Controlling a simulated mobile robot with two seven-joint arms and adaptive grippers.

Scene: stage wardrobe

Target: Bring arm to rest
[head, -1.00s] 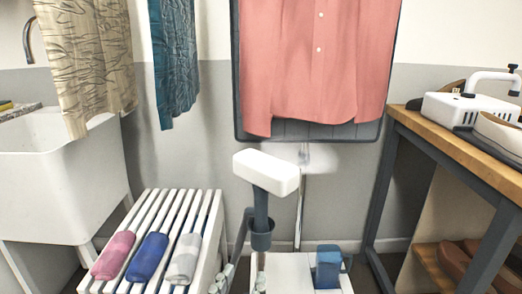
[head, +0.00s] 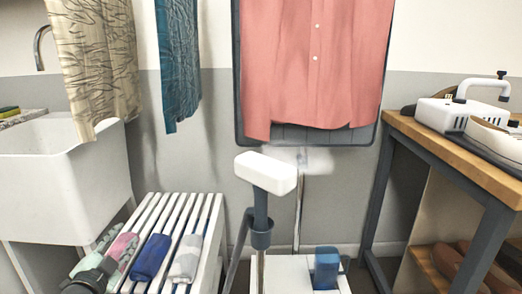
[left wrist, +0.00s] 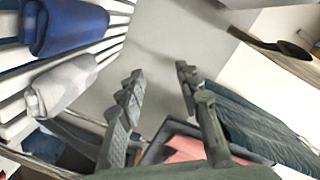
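My left gripper (head: 106,256) is at the lower left of the head view, in front of the rolled pink towel and partly hiding it. In the left wrist view its two ridged grey fingers (left wrist: 158,75) stand apart with nothing held between them. A garment steamer stands in the middle of the head view. Its white head (head: 265,172) sits upright on a dark handle in a holder, and its white base (head: 282,272) carries a blue tank (head: 326,268). A faint white haze hangs beside the head. My right gripper is not in view.
A white slatted bench (head: 205,248) holds a pink towel (head: 122,248), a blue towel (head: 151,257) and a grey towel (head: 187,258). A white sink (head: 70,185) stands left. A pink shirt (head: 312,65) hangs behind the steamer. A wooden table (head: 450,155) stands right.

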